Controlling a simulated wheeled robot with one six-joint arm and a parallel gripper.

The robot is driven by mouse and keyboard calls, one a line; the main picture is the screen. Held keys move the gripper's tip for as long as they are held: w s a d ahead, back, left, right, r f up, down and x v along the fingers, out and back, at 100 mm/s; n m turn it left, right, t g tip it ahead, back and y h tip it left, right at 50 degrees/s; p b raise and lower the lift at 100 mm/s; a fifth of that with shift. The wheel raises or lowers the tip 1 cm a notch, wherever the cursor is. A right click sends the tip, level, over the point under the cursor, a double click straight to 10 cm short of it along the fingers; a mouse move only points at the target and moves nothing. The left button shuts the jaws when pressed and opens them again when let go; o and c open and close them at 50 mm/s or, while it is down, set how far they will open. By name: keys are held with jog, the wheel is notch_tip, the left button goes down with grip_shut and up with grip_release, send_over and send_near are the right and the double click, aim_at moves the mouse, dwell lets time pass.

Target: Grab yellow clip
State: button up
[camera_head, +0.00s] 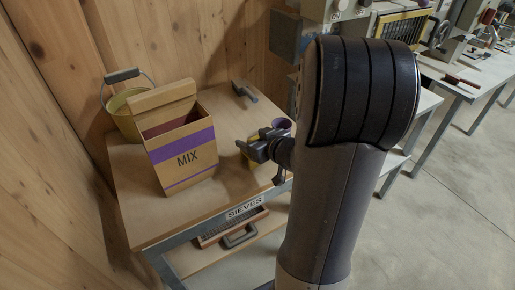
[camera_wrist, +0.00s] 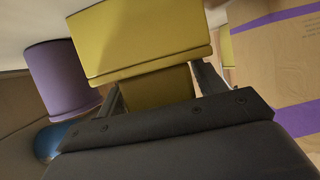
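A yellow object (camera_wrist: 150,40), cup-like with a rim and a narrower part (camera_wrist: 157,88), fills the middle of the wrist view. In the head view a bit of it (camera_head: 252,165) shows beneath my gripper (camera_head: 260,147); the rest is hidden. I cannot tell whether it is the yellow clip, and no other clip stands out. My gripper (camera_wrist: 163,90) also shows in the wrist view, fingers apart, one on each side of the narrower yellow part. A small gap shows by the right finger; contact at the left is unclear.
A MIX box (camera_head: 181,158) and a yellow bucket (camera_head: 124,117) stand left on the table (camera_head: 215,205), near the wooden wall. A purple cup (camera_wrist: 62,75) is close beside the yellow object. A dark handle-like piece (camera_head: 245,92) lies behind.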

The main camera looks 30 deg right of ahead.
jog(key=c, duration=0.7)
